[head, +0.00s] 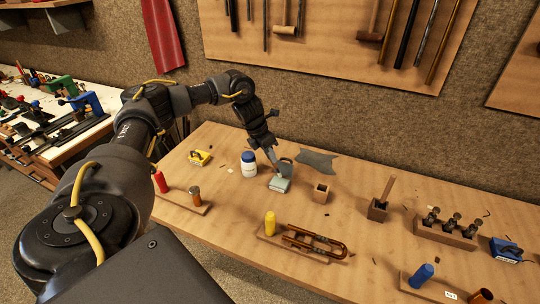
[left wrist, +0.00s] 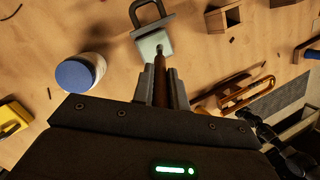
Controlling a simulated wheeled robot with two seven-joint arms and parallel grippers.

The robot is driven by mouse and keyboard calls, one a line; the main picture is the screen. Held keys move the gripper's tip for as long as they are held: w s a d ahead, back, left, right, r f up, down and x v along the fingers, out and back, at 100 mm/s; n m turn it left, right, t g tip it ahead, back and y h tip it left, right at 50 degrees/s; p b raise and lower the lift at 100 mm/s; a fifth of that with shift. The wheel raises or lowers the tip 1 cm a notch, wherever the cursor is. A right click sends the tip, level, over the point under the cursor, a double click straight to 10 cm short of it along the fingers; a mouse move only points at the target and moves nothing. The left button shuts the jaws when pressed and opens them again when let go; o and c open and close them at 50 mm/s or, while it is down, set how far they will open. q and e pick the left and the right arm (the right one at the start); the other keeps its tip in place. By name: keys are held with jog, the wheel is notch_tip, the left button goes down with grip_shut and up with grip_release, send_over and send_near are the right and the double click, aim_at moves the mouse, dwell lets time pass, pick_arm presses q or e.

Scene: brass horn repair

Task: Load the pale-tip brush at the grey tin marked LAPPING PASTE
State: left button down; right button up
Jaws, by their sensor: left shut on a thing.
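My left gripper (head: 271,153) is shut on a brush (left wrist: 160,86), whose brown handle stands between the two fingers in the left wrist view. The brush points down at a small grey tin (head: 279,185), also in the left wrist view (left wrist: 149,46). The brush's end lies over the tin's near part in the picture; I cannot tell whether it touches. The tip's colour is unclear, and no lettering on the tin is readable. My right gripper is not in view.
A white jar with a blue lid (head: 249,165) stands close left of the tin. A small wooden box (head: 321,193) is to the right, and a grey cloth (head: 317,162) lies behind. A brass slide (head: 314,241) and yellow bottle (head: 270,223) are in front.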

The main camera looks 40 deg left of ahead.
pick_arm(q)
jog(key=shift+r+p, duration=1.5)
jog(key=shift+r, duration=0.6)
jog(key=shift+f, duration=0.1)
jog(key=shift+s+d+m, duration=0.1)
jog(key=shift+d+m, duration=0.15)
jog(key=shift+m, duration=0.55)
jog(key=s+d+r+m+g, duration=0.1)
jog(key=s+d+m+g, duration=0.1)
jog(key=s+d+m, duration=0.2)
jog(key=s+d+r+m+g, duration=0.2)
jog(key=s+d+m, duration=0.2)
jog(key=d+m, duration=0.6)
jog(key=s+d+r+m+g+y+b, duration=0.1)
jog(key=s+d+m+g, duration=0.1)
jog(key=s+d+m, duration=0.2)
jog(key=d+m, duration=0.3)
jog(key=d, duration=0.4)
jog(key=shift+d+r+m+g, duration=0.25)
jog(key=shift+r+m+g, duration=0.05)
